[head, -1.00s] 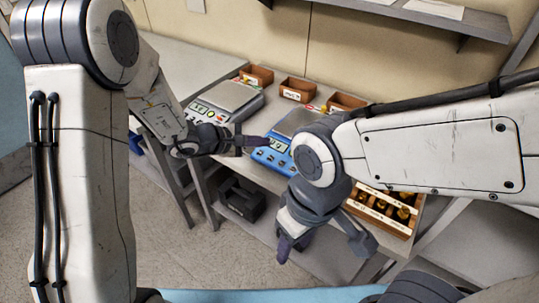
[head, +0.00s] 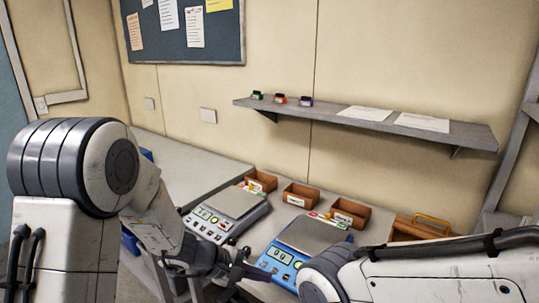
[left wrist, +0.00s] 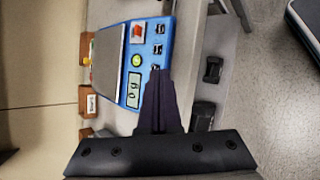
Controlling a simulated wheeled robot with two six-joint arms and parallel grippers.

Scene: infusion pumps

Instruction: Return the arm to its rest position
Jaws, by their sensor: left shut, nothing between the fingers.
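My left arm comes in from the left in the head view. Its gripper (head: 248,270) is in front of the bench, between the grey scale and the blue scale. In the left wrist view its dark fingers (left wrist: 160,100) are together with nothing between them. The blue scale (head: 283,262) lies beyond the fingertips and also shows in the left wrist view (left wrist: 126,93). My right arm crosses the lower right of the head view.
The grey scale (head: 210,222) stands left of the blue one. Small brown bins (head: 300,195) line the bench's back. A wall shelf (head: 400,128) holds small coloured items and papers. A dark notice board (head: 183,30) hangs at upper left. The bench's left part (head: 185,165) is clear.

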